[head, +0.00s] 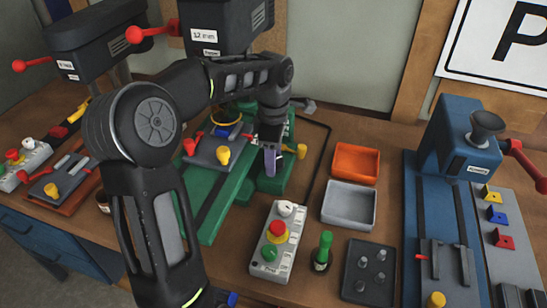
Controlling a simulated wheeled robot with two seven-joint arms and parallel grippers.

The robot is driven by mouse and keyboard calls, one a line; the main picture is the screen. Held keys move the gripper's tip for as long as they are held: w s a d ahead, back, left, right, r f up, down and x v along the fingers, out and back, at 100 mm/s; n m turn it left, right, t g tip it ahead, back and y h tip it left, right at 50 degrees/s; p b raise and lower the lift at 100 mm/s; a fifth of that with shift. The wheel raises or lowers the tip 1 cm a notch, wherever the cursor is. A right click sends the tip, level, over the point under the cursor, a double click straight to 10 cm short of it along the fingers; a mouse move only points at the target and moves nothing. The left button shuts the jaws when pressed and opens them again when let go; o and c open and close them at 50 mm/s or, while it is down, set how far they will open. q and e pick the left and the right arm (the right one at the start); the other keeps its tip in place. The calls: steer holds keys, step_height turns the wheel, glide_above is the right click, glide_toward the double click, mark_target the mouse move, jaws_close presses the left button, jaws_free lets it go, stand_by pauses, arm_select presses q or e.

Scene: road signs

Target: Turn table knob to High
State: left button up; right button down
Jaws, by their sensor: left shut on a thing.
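The green drill press stand (215,205) is at the centre left, with a dark vertical column area behind my arm. My left arm reaches over it from the left. My left gripper (271,145) points down at the right side of the green stand, shut on a small lilac piece (270,162), which appears to be the table knob. The gripper covers most of the knob's upper part. My right gripper is not in view.
A control box (277,240) with white, red and green controls stands in front. An orange tray (356,163), a grey tray (349,205), a green-capped bottle (322,252) and a dark tray (367,272) are to the right. A blue machine (459,150) stands far right.

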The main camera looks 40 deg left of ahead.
arm_select(q)
steer(key=m, duration=0.4)
steer(key=shift+m, duration=0.3)
steer(key=m, duration=0.5)
steer(key=shift+m, duration=0.3)
steer(key=o, duration=1.3)
steer(key=shift+o, duration=0.2)
